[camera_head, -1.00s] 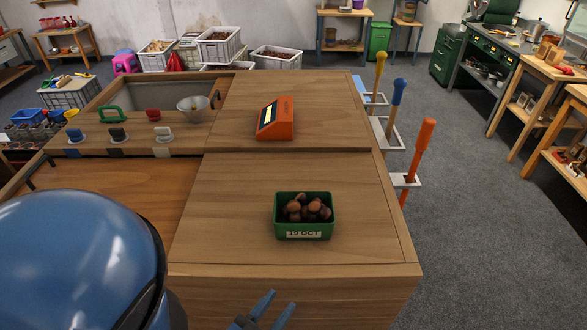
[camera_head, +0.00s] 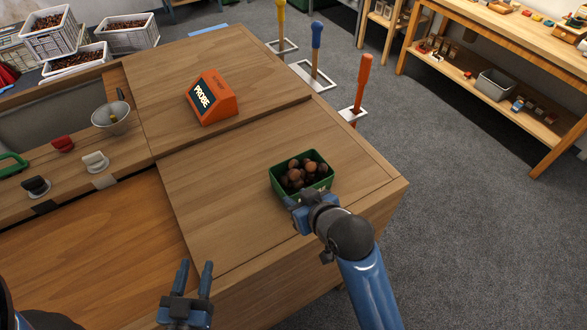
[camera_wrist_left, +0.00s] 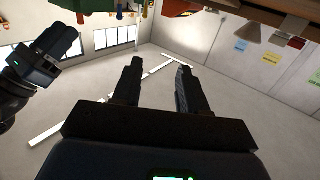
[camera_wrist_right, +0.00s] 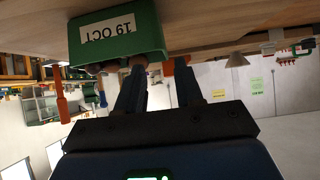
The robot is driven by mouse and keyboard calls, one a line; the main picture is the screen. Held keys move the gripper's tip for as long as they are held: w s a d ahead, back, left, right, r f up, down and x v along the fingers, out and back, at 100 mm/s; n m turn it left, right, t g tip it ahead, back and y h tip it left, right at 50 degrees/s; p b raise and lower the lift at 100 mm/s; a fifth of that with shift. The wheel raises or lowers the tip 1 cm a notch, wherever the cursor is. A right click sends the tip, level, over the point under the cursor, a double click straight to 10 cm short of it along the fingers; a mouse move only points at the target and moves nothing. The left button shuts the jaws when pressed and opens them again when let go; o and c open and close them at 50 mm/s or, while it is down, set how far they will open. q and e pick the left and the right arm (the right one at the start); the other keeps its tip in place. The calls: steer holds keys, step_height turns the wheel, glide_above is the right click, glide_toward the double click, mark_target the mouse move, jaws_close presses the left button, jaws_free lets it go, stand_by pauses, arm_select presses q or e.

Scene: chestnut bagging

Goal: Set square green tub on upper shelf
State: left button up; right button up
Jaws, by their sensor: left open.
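The square green tub (camera_head: 284,184), filled with brown chestnuts, stands upright on the wooden worktop near its right edge. In the right wrist view the tub (camera_wrist_right: 115,35) appears upside down with its "19 OCT" label. My right gripper (camera_head: 297,208) is at the tub's near side. Its fingers (camera_wrist_right: 158,75) are apart, one overlapping the tub's rim and one just beyond its side; contact is unclear. My left gripper (camera_head: 193,272) is open and empty, low in front of the worktop; its fingers (camera_wrist_left: 155,75) show apart.
An orange probe box (camera_head: 213,98) stands farther back on the worktop (camera_head: 225,200). A wooden shelf unit (camera_head: 490,55) with an upper and a lower board stands at upper right. Grey floor lies between. Tools with coloured handles (camera_head: 360,88) stand along the worktop's far-right edge.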

mark_target(278, 185)
arm_select(q)
steer(key=shift+w+d+r+p, duration=0.1)
steer(key=shift+w+r+p, duration=0.1)
steer(key=shift+r+p, duration=0.25)
arm_select(e)
steer(key=w+a, duration=0.1)
steer(key=w+f, duration=0.1)
steer(key=w+a, duration=0.1)
steer(key=shift+a+f, duration=0.3)
arm_select(q)
steer(key=shift+r, duration=0.15)
arm_select(e)
steer(key=shift+x, duration=0.75)
steer(key=shift+w+a+f+p, duration=0.15)
steer(key=shift+w+a+p, duration=0.15)
steer(key=shift+w+p, duration=0.15)
steer(key=p+x, duration=0.1)
steer(key=x, duration=0.1)
steer(key=shift+w+a+f, duration=0.1)
steer(key=shift+w+f, duration=0.1)
steer(key=shift+w, duration=0.15)
arm_select(q)
steer(key=shift+r, duration=1)
arm_select(e)
steer(key=shift+w+a+f, duration=0.35)
steer(key=shift+w+f, duration=0.05)
steer(key=shift+f, duration=0.1)
jaws_close()
steer(key=shift+r, duration=0.1)
